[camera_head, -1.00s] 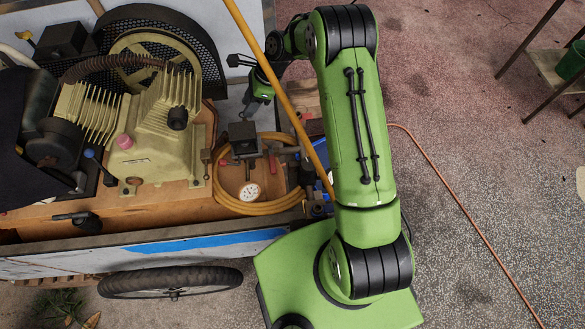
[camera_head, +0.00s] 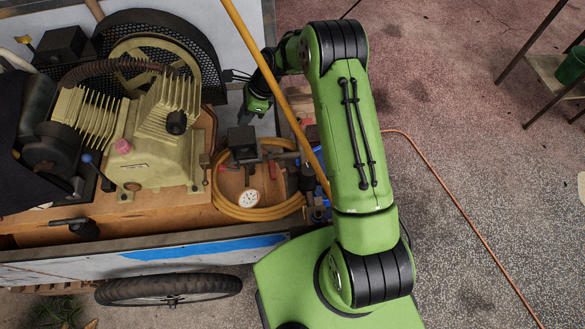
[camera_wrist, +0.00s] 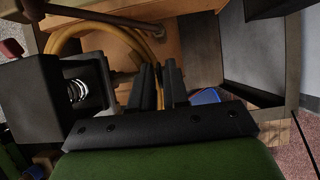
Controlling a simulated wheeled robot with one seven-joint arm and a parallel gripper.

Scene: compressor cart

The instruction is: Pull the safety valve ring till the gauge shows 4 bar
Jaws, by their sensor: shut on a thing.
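The gauge (camera_head: 249,198) has a white face and sits inside the coiled yellow hose on the cart; its needle is too small to read. A black box-shaped fitting (camera_head: 242,138) stands just behind it and shows at the left of the wrist view (camera_wrist: 35,95), with a bright coil in its opening. My gripper (camera_head: 246,117) is low over the cart, behind the black fitting. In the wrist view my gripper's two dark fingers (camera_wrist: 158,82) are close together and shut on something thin. The safety valve ring cannot be made out; the fingers and shadow hide it.
The compressor (camera_head: 150,150) with its fins and flywheel fills the cart's left side. The yellow hose (camera_head: 232,211) coils around the gauge. The cart's front wall (camera_head: 150,252) is near. Open floor lies to the right.

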